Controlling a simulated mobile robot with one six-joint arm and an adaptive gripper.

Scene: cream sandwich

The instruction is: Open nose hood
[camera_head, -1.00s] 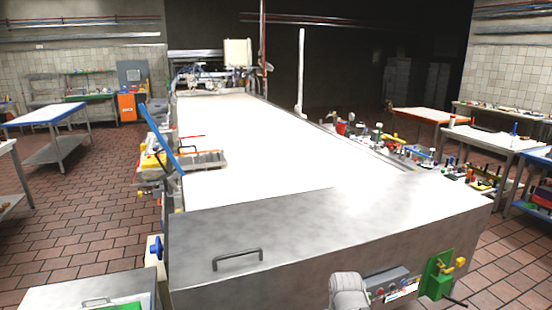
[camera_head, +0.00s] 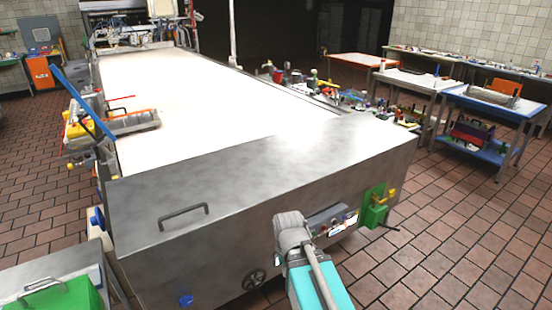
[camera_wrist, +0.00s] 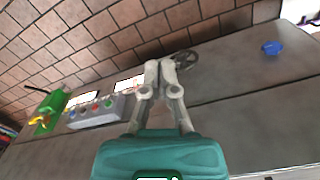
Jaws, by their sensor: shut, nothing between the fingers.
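The nose hood (camera_head: 270,165) is the large brushed-metal cover across the front end of the long white-topped machine. It lies closed, with a grey bar handle (camera_head: 183,217) on its left part. In the wrist view, my gripper (camera_wrist: 160,66) has a teal body and grey fingers that are together and empty. It is over the metal front face, seen upside down, with the fingertips appearing beside a dark handwheel (camera_wrist: 184,59). Contact cannot be told. My grey and teal arm in the head view hides part of the front, and the fingertips cannot be made out there.
A button panel (camera_wrist: 98,110) and a green box (camera_head: 374,206) stick out from the front face. A blue knob (camera_wrist: 271,47) sits beyond the handwheel. A metal cabinet with a green part (camera_head: 65,296) stands at lower left. Tiled floor (camera_head: 460,230) is free at right.

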